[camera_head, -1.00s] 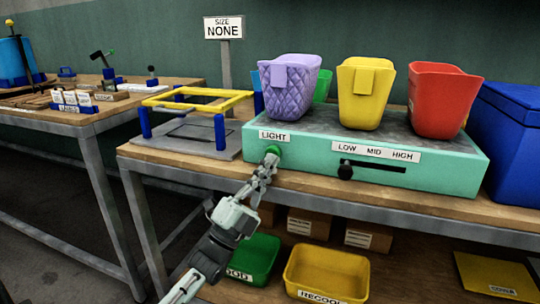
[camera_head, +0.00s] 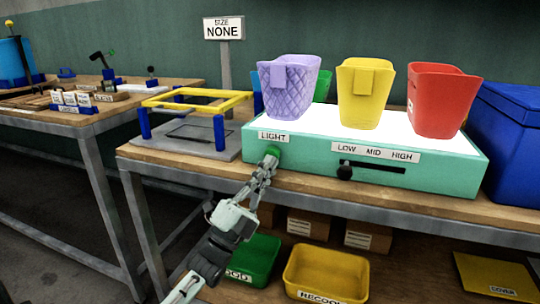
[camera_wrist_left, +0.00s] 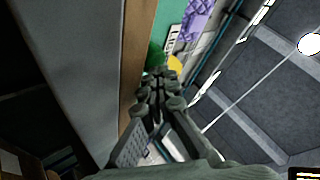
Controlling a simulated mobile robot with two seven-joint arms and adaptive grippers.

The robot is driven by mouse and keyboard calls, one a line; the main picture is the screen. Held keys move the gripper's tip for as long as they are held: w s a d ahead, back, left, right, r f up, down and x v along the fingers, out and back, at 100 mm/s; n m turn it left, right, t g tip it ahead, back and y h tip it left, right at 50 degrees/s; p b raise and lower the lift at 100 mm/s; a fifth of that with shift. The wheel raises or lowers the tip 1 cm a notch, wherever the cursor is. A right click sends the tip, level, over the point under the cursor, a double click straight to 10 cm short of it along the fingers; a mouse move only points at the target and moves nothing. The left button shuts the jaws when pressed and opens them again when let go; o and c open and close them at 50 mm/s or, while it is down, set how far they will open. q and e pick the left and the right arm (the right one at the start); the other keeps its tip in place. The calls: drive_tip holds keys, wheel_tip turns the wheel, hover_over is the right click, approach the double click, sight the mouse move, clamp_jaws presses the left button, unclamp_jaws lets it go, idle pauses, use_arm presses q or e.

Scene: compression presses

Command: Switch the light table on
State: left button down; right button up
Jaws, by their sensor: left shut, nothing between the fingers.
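The light table (camera_head: 300,168) is a teal box on the workbench, and its top panel (camera_head: 400,138) glows bright white. A green button (camera_head: 272,151) sits on its front face under the LIGHT label (camera_head: 273,136). My left gripper (camera_head: 268,162) is shut and empty, with its tips at the button, touching or nearly so. In the left wrist view the shut fingers (camera_wrist_left: 160,75) point at the green button (camera_wrist_left: 156,54), which they partly hide. My right gripper is in neither view.
Purple (camera_head: 288,86), yellow (camera_head: 360,92) and red (camera_head: 440,98) bins stand on the glowing top. A black slider knob (camera_head: 345,172) sits on the front face. A yellow-topped frame (camera_head: 197,103) stands left, a blue box (camera_head: 508,140) right. Green (camera_head: 250,262) and yellow (camera_head: 325,275) trays lie below.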

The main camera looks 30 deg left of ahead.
use_arm(q)
drive_tip(key=shift+f+y, duration=0.3)
drive_tip(key=shift+f, duration=0.2)
drive_tip(key=shift+s+d+r+p, duration=0.1)
drive_tip(key=shift+s+d+p, duration=0.25)
drive_tip(key=shift+s, duration=0.6)
drive_tip(key=shift+s+d+r+p, duration=0.1)
drive_tip(key=shift+s+p, duration=0.3)
drive_tip(key=shift+s, duration=0.55)
drive_tip(key=shift+s+d+p, duration=0.25)
drive_tip(key=shift+s+p, duration=0.15)
drive_tip(key=shift+s, duration=0.55)
